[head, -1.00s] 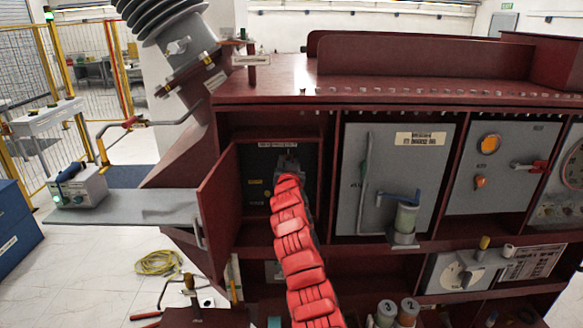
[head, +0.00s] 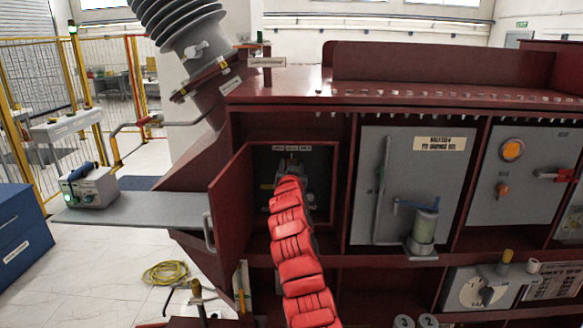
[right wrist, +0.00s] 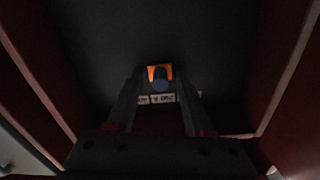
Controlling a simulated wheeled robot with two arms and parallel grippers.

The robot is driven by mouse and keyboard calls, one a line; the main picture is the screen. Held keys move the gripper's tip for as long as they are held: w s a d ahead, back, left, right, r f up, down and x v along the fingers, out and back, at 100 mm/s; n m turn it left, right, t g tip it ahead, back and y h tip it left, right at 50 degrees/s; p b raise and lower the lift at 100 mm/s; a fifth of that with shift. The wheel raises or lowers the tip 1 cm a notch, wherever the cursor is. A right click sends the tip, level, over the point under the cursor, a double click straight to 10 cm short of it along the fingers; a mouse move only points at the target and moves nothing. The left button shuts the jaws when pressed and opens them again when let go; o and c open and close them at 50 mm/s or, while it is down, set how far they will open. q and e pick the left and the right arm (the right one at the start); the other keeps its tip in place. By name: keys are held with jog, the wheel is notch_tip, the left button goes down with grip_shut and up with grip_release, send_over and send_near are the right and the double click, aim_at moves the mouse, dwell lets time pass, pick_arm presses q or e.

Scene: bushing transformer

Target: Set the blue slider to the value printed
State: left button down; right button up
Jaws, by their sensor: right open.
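A small blue knob (right wrist: 160,85) with an orange piece (right wrist: 160,70) around its top shows in the right wrist view, and I take it for the blue slider. My right gripper (right wrist: 161,92) is open, its two dark fingers on either side of the knob in the picture. I cannot tell whether they touch it. White printed labels (right wrist: 162,99) show between the fingers, too dark to read. In the head view, my right gripper (head: 289,167) is inside the open cabinet compartment, in front of its dark panel (head: 263,163), and hides the slider there. My left gripper is not in view.
The red compartment door (head: 229,200) stands open on the left, and red walls enclose my right gripper closely. A grey shelf (head: 135,212) carries a small device (head: 92,188). A grey panel (head: 450,170) with a blue lever is to the right.

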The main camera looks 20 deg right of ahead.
jog(key=b+v, duration=0.6)
jog(key=v, duration=1.1)
jog(key=shift+s+r, duration=0.1)
jog(key=shift+s, duration=0.05)
